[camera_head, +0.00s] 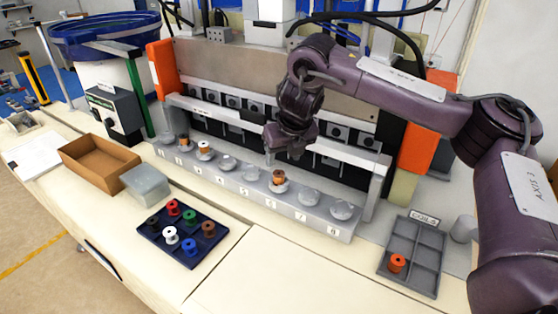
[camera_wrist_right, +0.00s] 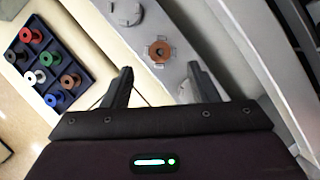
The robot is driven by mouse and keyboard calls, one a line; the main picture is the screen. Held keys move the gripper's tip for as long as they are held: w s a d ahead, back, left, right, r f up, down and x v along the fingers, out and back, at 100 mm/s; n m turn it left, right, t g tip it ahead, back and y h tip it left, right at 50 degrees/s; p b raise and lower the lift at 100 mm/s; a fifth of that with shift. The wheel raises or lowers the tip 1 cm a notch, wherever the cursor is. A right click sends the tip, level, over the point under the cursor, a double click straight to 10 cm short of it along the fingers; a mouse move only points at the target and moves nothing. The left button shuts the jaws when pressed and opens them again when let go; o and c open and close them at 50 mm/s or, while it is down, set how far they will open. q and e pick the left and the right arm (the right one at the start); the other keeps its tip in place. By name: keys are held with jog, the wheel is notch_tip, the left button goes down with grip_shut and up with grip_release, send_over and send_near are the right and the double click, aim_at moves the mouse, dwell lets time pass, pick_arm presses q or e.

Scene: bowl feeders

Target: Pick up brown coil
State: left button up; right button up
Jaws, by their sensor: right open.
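A brown coil (camera_head: 278,177) sits upright on one of the numbered seats of the grey fixture. It also shows in the right wrist view (camera_wrist_right: 160,50), ahead of the fingertips. My right gripper (camera_head: 283,156) is above and close to this coil, and its fingers (camera_wrist_right: 160,72) are apart with nothing between them. Another brown coil (camera_head: 208,229) stands in the dark blue tray (camera_head: 183,238) with several other coloured coils; it also shows in the wrist view (camera_wrist_right: 70,80). My left gripper is not in view.
The grey fixture (camera_head: 250,203) has a row of seats, with a back panel and frame close behind. A coils tray (camera_head: 414,255) at right holds an orange coil (camera_head: 397,263). A cardboard box (camera_head: 98,163) and clear bin (camera_head: 146,185) stand at left.

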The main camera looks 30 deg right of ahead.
aim_at(279, 174)
jog(key=x, duration=0.4)
jog(key=shift+s+f, duration=0.15)
jog(key=shift+s, duration=0.1)
jog(key=x, duration=0.2)
jog(key=shift+w+f, duration=0.25)
jog(key=shift+f, duration=0.05)
jog(key=shift+c, duration=2.7)
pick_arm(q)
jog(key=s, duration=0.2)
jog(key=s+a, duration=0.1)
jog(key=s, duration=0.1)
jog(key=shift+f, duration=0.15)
pick_arm(e)
jog(key=c, duration=0.5)
